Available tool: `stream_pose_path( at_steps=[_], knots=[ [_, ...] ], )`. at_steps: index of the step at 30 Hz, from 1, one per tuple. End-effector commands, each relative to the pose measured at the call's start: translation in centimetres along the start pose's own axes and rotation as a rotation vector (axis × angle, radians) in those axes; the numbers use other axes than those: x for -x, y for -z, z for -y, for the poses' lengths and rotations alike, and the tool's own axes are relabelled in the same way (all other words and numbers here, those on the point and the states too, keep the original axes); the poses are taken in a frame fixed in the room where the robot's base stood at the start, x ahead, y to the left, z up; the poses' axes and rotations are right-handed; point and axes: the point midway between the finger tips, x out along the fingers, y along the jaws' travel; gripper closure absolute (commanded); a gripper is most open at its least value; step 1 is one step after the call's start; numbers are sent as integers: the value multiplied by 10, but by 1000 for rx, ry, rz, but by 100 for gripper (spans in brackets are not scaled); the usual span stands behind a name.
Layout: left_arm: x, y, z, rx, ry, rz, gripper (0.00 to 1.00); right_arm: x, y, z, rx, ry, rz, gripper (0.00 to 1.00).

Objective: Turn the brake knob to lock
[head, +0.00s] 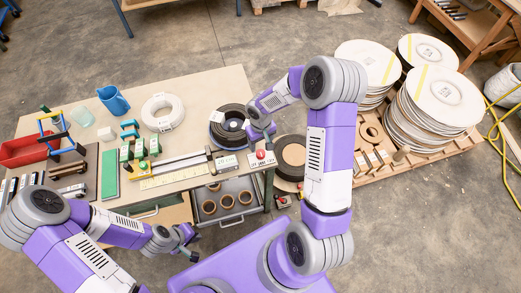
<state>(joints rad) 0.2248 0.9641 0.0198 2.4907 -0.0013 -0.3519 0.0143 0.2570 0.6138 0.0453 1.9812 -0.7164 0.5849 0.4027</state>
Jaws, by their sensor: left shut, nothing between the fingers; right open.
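A small red knob (260,154) sits on a white labelled plate (262,161) at the right front corner of the workbench (205,88). It looks like the brake knob; the label is too small to read surely and the knob's turn cannot be told. My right gripper (267,146) is open and points down just above the red knob, close to it; whether the fingers touch it cannot be told. My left gripper (191,246) is shut and empty, low in front of the bench's front edge, well left of the knob.
A black coil (229,122) and a white label card (226,163) lie left of the knob. A long bar (180,162) runs along the bench front. Below is an open drawer with cardboard rings (227,203). Stacked discs (434,97) stand on a pallet at right.

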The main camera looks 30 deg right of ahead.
Motion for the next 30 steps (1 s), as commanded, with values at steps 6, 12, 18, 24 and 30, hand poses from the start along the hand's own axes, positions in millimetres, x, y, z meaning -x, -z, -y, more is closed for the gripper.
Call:
stream_pose_path(
  at_steps=[6, 12, 18, 24, 30],
  knots=[
    [-6, 0, 2, 0, 0, 0, 100, -39, -2, 2, 1, 4, 6, 35],
    [-8, 0, 3, 0, 0, 0, 100, -62, -1, 1, 2, 3, 4, 35],
    [-8, 0, 3, 0, 0, 0, 100, -67, -1, 2, 0, 4, 2, 35],
    [-8, 0, 3, 0, 0, 0, 100, -67, -1, 2, 1, 4, 2, 41],
    [-8, 0, 3, 0, 0, 0, 100, -67, -1, 2, 1, 4, 2, 72]
  ],
)
